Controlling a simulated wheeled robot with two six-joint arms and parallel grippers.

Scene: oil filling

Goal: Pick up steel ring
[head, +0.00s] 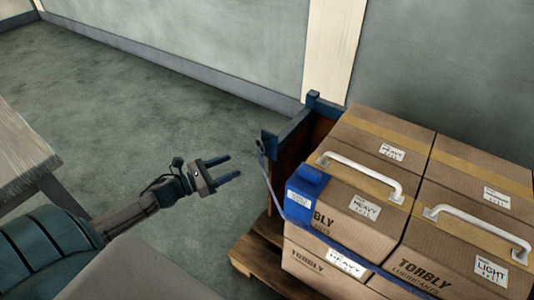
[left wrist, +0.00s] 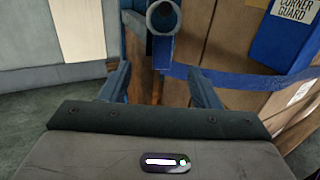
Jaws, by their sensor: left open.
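The steel ring (head: 260,147) is a small grey loop at the loose upper end of a blue strap (head: 272,185), beside the stacked cartons. In the left wrist view the ring (left wrist: 163,33) shows at the top middle, with the strap hanging below it. My left gripper (head: 234,167) is open and empty, to the left of the ring, its fingers pointing toward the strap. In the left wrist view, the ring lies beyond and roughly between the open fingertips (left wrist: 158,75), apart from them. My right gripper is not in view.
Cardboard cartons (head: 350,225) with white handles (head: 362,172) stand on a wooden pallet (head: 258,262). A blue corner guard (head: 306,190) sits on their near left corner. A blue-topped post frame (head: 300,125) stands behind. A grey table (head: 22,150) is at left; the floor between is clear.

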